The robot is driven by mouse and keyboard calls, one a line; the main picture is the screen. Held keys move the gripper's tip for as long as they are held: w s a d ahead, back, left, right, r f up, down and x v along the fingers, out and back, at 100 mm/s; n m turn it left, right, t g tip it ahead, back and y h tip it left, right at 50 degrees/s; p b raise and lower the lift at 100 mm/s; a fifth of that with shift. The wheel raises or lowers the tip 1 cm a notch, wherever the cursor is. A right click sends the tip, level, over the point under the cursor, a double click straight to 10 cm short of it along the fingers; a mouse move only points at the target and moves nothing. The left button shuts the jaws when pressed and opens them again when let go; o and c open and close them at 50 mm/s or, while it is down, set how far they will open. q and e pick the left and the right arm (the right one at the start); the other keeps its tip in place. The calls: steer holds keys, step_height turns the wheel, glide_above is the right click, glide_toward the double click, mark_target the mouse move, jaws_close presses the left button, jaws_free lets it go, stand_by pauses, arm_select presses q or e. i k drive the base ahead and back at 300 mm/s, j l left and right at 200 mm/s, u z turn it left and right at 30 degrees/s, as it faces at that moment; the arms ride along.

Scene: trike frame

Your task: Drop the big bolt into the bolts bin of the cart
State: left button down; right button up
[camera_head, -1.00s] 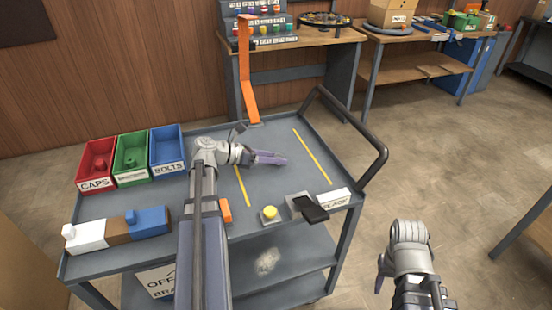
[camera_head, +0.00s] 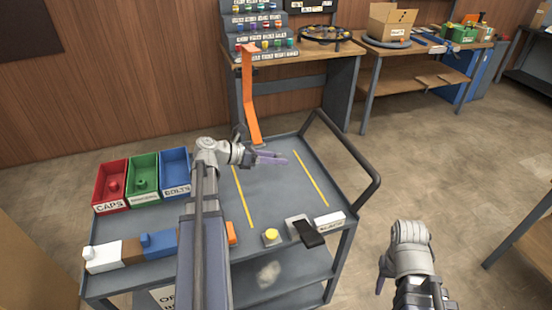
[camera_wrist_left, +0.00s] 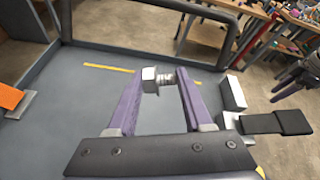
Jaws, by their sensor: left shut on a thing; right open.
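The big bolt (camera_wrist_left: 160,78), silver with a hex head and threaded shank, is held between the purple fingertips of my left gripper (camera_wrist_left: 157,85) in the left wrist view. In the head view my left gripper (camera_head: 272,158) is above the middle of the cart top; the bolt cannot be made out there. The blue bolts bin (camera_head: 175,186), labelled BOLTS, stands at the cart's back left, to the left of this gripper. My right gripper (camera_head: 384,274) is off the cart's right side, empty and open.
The cart (camera_head: 283,205) also carries a red caps bin (camera_head: 108,206) and a green bin (camera_head: 143,198) beside the blue one. An orange upright strip (camera_head: 250,95) rises at the back edge. White, brown and blue blocks (camera_head: 130,249) lie at the front left; a yellow button (camera_head: 271,235) is at the front.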

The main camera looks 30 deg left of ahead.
mark_target(174, 171)
steer(key=k+j, duration=0.3)
steer(key=j, duration=0.15)
steer(key=k+j, duration=0.3)
steer(key=j, duration=0.2)
steer(key=k+j, duration=0.25)
steer(key=j, duration=0.2)
